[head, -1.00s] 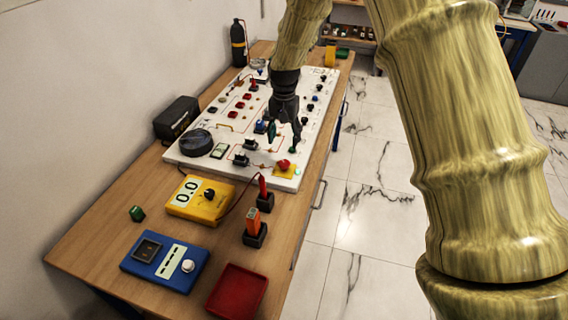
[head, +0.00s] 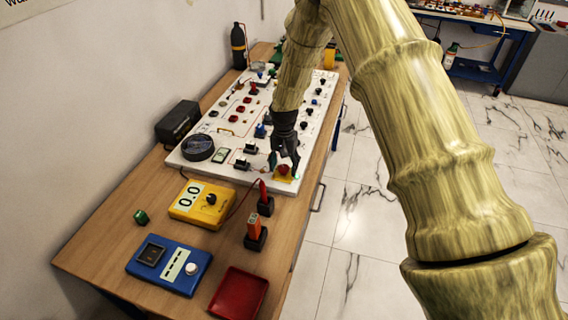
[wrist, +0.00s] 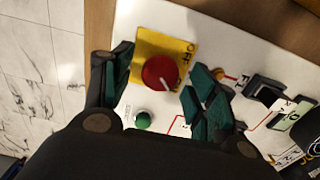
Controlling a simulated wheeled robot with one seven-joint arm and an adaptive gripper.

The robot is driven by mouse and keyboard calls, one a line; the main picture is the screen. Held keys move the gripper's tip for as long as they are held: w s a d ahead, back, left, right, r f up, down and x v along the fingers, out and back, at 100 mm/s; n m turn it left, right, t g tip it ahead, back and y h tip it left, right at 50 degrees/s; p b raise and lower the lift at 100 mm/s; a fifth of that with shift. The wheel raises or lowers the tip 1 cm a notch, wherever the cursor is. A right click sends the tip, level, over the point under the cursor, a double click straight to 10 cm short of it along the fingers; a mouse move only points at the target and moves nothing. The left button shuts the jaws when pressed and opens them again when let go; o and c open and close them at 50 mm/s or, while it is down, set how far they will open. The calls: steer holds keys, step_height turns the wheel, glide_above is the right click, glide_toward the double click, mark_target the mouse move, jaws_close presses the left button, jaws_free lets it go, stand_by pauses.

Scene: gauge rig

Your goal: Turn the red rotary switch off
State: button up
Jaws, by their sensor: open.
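The red rotary switch (wrist: 161,73) is a round red knob with a white pointer line, on a yellow plate (wrist: 150,42) marked OFF. In the wrist view it lies between the open fingers of my gripper (wrist: 154,82), nearer the right finger in the picture. The pointer line slants toward the lower right there. In the head view the red switch (head: 283,170) sits at the near right corner of the white panel (head: 200,165). My gripper (head: 284,160) is over it, open and empty. I cannot tell whether the fingers touch the knob.
A green round part (wrist: 143,121) sits beside the yellow plate. Black switches (wrist: 266,90) stand on the panel to the right in the wrist view. A yellow meter (head: 202,204), an orange tool in a stand (head: 254,226), a blue box (head: 169,264) and a red tray (head: 238,295) occupy the near bench.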

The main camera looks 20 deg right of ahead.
steer(key=shift+f, duration=0.15)
steer(key=c, duration=1)
steer(key=shift+c, duration=0.2)
